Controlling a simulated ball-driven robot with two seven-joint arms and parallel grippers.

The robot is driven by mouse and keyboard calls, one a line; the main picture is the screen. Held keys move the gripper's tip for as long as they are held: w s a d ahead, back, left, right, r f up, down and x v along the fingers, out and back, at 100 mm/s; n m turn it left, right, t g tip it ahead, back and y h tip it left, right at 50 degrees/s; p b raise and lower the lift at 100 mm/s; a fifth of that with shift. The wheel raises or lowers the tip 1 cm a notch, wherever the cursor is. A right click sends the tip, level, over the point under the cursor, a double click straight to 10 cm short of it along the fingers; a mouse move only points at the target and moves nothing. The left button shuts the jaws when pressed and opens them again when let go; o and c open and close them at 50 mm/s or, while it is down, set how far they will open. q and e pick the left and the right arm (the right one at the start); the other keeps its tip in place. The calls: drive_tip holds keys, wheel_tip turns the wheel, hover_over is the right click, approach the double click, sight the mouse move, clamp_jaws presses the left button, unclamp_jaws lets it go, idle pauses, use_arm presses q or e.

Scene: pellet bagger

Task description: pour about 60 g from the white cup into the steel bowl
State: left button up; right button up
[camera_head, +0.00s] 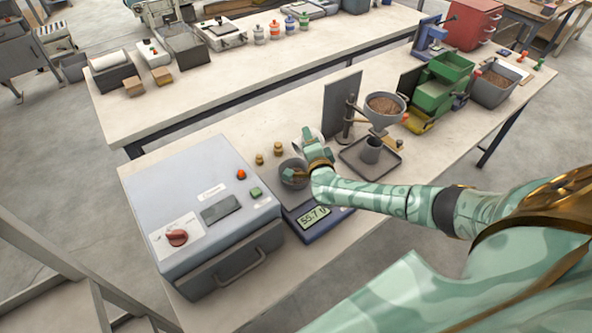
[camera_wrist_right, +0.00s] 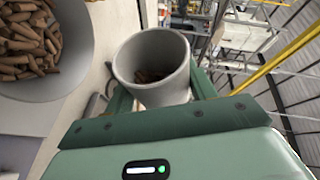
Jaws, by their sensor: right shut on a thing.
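The white cup (camera_wrist_right: 128,62) is held between the fingers of my right gripper (camera_wrist_right: 160,92), with a few brown pellets visible deep inside it. In the head view my right gripper (camera_head: 314,150) is just above the steel bowl (camera_head: 288,166) and largely hides the cup. The bowl sits on the scale (camera_head: 325,231), whose display (camera_head: 313,217) reads about 55.7. In the wrist view the bowl's rim (camera_wrist_right: 88,70) is beside the cup at upper left, and many brown pellets (camera_wrist_right: 28,40) lie in the bowl. My left gripper is not in view.
A grey sealer-like machine (camera_head: 212,205) stands left of the scale. Two small brass weights (camera_head: 278,148) are behind it. A funnel of pellets (camera_head: 385,104) on a stand and a dark tray (camera_head: 352,158) are to the right. Green bins (camera_head: 440,90) stand farther right.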

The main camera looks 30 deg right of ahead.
drive_tip(key=shift+a+r+n+t+h, duration=0.35)
drive_tip(key=shift+a+n+t+h, duration=0.05)
drive_tip(key=shift+n, duration=0.4)
idle(2.3)
drive_tip(key=shift+d+f+m+g+y+b, duration=0.35)
drive_tip(key=shift+d+f+m+g+y, duration=0.25)
drive_tip(key=shift+m, duration=0.6)
